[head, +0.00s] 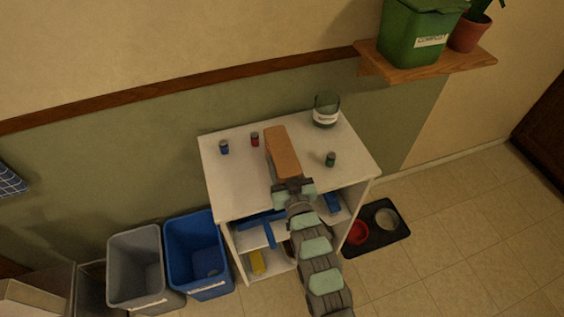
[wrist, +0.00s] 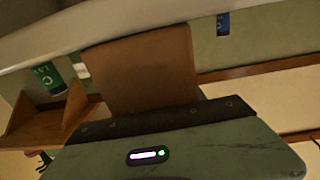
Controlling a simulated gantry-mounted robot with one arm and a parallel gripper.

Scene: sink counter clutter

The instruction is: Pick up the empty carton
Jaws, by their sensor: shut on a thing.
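The carton (head: 282,152) is a plain brown box. In the head view it is over the white cabinet top, pointing away from my gripper (head: 290,184). My gripper is shut on its near end. In the wrist view the carton (wrist: 145,72) rises straight out beyond the dark edge of my gripper (wrist: 150,118). The fingertips are hidden in both views. I cannot tell whether the carton touches the cabinet top, nor what is inside it.
On the white cabinet top (head: 235,185) stand a blue battery-like can (head: 224,147), a red one (head: 255,139), a green one (head: 331,159) and a glass jar (head: 326,110). Grey (head: 135,265) and blue (head: 190,250) bins stand left. A wooden shelf (head: 430,62) holds a green bin (head: 412,35).

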